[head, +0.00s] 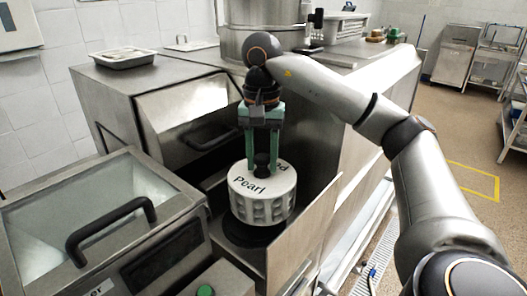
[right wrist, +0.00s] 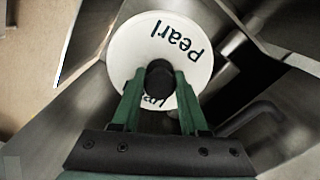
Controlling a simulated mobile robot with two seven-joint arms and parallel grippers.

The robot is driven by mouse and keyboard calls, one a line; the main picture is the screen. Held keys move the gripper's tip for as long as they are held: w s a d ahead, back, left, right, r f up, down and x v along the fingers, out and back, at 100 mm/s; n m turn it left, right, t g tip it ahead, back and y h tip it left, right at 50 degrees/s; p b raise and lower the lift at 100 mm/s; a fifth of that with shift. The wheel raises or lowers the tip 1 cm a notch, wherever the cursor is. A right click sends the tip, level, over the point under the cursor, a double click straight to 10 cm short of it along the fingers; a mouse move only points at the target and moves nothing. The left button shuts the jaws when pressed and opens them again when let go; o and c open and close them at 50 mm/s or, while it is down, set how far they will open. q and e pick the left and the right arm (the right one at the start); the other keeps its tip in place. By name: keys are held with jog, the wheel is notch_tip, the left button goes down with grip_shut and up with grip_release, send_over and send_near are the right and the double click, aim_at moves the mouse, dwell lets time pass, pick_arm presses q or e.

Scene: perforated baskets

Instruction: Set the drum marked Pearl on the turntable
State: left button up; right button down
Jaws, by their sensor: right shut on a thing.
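The drum marked Pearl (head: 262,203) is a white round drum with dimpled sides, black lettering on its lid and a black knob (head: 262,158) in the middle. My right gripper (head: 262,164) points down and its green fingers are shut on the knob. The drum is upright. In the right wrist view the drum lid (right wrist: 188,65) and the gripper (right wrist: 159,88) also show. A black round turntable (head: 248,235) shows just below the drum, partly hidden by it. I cannot tell whether the drum touches it. My left gripper is not in view.
Steel walls stand close around the turntable, with a thin upright panel (head: 305,232) at right. A glass-lidded steel bin (head: 85,215) with a black handle is at left. A shallow tray (head: 123,58) lies on the cabinet behind. A green button (head: 205,291) is in front.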

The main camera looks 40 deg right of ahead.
aim_at(253, 178)
jog(key=shift+w+a+f, duration=0.2)
jog(key=shift+w+f, duration=0.75)
jog(key=shift+w, duration=0.3)
jog(key=shift+f+b, duration=1.2)
jog(key=shift+f, duration=0.8)
grip_release()
jog(key=shift+f, duration=0.1)
jog(key=shift+r+p, duration=1.25)
jog(key=shift+r, duration=2.35)
